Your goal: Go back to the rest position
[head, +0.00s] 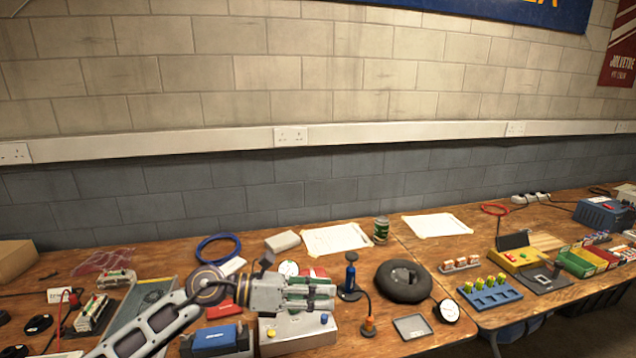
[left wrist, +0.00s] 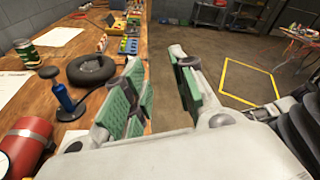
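My left gripper (head: 325,294) reaches in from the left over the front of the workbench, its fingers pointing right. In the left wrist view its two green-padded fingers (left wrist: 156,62) stand apart with nothing between them. The gripper is above a grey box with coloured knobs (head: 308,334) and partly hides it. My right gripper is in neither view.
A blue pump (head: 350,272), a black round cushion-like thing (head: 403,285) and a green can (head: 381,229) stand to the gripper's right. A red cylinder (left wrist: 27,142) is close in the left wrist view. Open floor (left wrist: 165,110) lies beyond the bench edge.

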